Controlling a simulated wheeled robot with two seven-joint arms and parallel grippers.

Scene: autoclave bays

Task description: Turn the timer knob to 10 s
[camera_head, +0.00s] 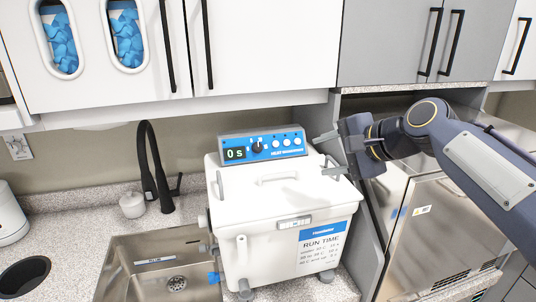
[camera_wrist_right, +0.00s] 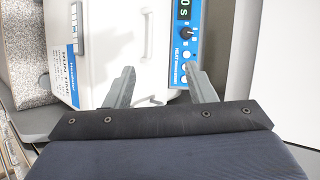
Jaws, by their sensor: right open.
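The timer knob (camera_head: 257,147) is a dark dial on the blue control panel (camera_head: 288,141) at the back top of a white heat-sealed style bath unit (camera_head: 285,205). The display (camera_head: 235,154) beside it reads 0 s. The knob also shows in the right wrist view (camera_wrist_right: 186,33), beyond the fingertips. My right gripper (camera_head: 325,153) is open and empty, to the right of the panel and above the unit's right edge. In the right wrist view its fingers (camera_wrist_right: 162,80) are spread apart and do not touch the knob. My left gripper is not in view.
A sink (camera_head: 150,270) with a black faucet (camera_head: 152,165) lies left of the unit. A steel appliance (camera_head: 435,230) stands at the right. Wall cabinets (camera_head: 270,45) hang above the panel. The unit's lid has a handle (camera_head: 277,178).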

